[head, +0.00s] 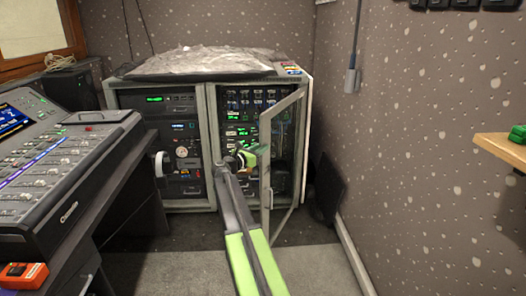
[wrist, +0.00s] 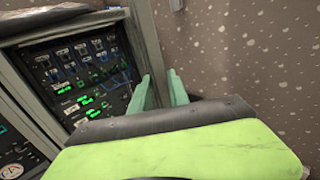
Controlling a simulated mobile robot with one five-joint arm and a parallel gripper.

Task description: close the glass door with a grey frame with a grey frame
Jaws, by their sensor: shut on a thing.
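The glass door with a grey frame (head: 265,195) stands open on the right half of the rack cabinet, in the head view. It is hinged at the right, and its free edge swings out towards me. My gripper (head: 257,156) is at the free left edge of the door, about mid-height, shut on the frame there. In the wrist view the two green fingers of my gripper (wrist: 162,90) stand a small gap apart in front of the cabinet. What lies between them is hard to make out there.
The grey rack cabinet (head: 207,115) holds lit equipment, with a crumpled cover (head: 205,62) on top. A mixing console (head: 60,165) stands at the left. A wooden shelf (head: 500,149) juts from the right wall. Floor (head: 315,265) is clear in front, right of my arm.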

